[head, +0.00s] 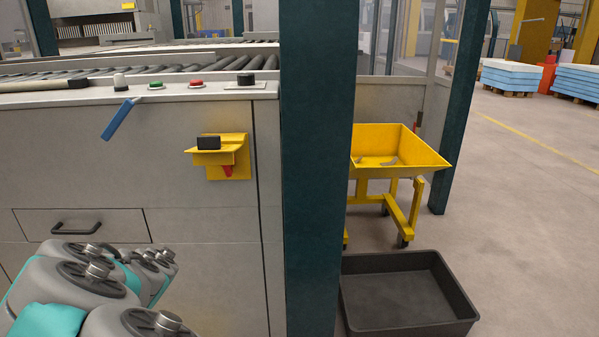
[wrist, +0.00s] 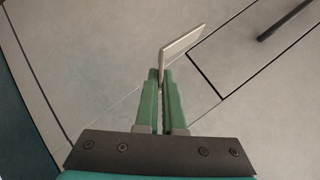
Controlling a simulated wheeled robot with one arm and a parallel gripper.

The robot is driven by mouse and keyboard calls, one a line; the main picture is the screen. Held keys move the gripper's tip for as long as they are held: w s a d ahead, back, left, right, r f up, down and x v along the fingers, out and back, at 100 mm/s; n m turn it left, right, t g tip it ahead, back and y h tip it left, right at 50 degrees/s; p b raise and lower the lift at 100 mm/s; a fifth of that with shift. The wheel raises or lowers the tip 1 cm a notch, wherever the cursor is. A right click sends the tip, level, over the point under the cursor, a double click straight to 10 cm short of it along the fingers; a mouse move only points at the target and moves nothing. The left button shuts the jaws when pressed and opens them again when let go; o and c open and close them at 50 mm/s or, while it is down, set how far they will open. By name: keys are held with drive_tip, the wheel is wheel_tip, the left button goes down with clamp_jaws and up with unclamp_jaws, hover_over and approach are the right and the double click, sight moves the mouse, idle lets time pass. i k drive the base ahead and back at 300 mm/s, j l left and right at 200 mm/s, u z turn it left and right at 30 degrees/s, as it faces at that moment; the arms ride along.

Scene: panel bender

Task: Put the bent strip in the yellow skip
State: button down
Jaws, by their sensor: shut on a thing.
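The bent strip (wrist: 182,44) is a thin, pale grey metal piece in the wrist view. My gripper (wrist: 160,76) has green fingers and is shut on the strip's lower end; the strip sticks out beyond the fingertips and slants up to the right. In the head view my arm shows at the lower left, but the fingers and the strip are not seen. The yellow skip (head: 428,158) stands on a wheeled frame right of the dark post. It is open at the top, with a few small grey pieces inside. The post hides its left side.
A dark teal post (head: 318,170) stands between the grey machine cabinet (head: 120,180) and the skip. A black tray (head: 410,296) lies on the floor in front of the skip. A yellow bracket (head: 236,168) juts from the cabinet. Floor to the right is clear.

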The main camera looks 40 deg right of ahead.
sight(378, 160)
drive_tip(key=k+l+z, duration=0.1)
drive_tip(key=k+z, duration=0.2)
drive_tip(key=k, duration=0.2)
drive_tip(key=k+l+z, duration=0.15)
drive_tip(key=k+z, duration=0.15)
drive_tip(key=k, duration=0.15)
drive_tip(key=z, duration=1.95)
drive_tip(key=i+z, duration=0.65)
drive_tip(key=z, duration=0.2)
drive_tip(key=i+j+z, duration=0.2)
drive_tip(key=i+z, duration=0.25)
drive_tip(key=i+j+u, duration=0.3)
drive_tip(key=i+u, duration=0.15)
drive_tip(key=i, duration=0.2)
drive_tip(key=i+j+u, duration=0.1)
drive_tip(key=i+u, duration=0.35)
drive_tip(key=i, duration=0.25)
drive_tip(key=i+l+u, duration=0.15)
drive_tip(key=i+u, duration=0.3)
drive_tip(key=i, duration=0.2)
drive_tip(key=i+u, duration=0.25)
drive_tip(key=u, duration=0.15)
drive_tip(key=i+u, duration=0.4)
drive_tip(key=i+l+u, duration=0.15)
drive_tip(key=u, duration=0.25)
drive_tip(key=i+l+u, duration=0.2)
drive_tip(key=u, duration=0.95)
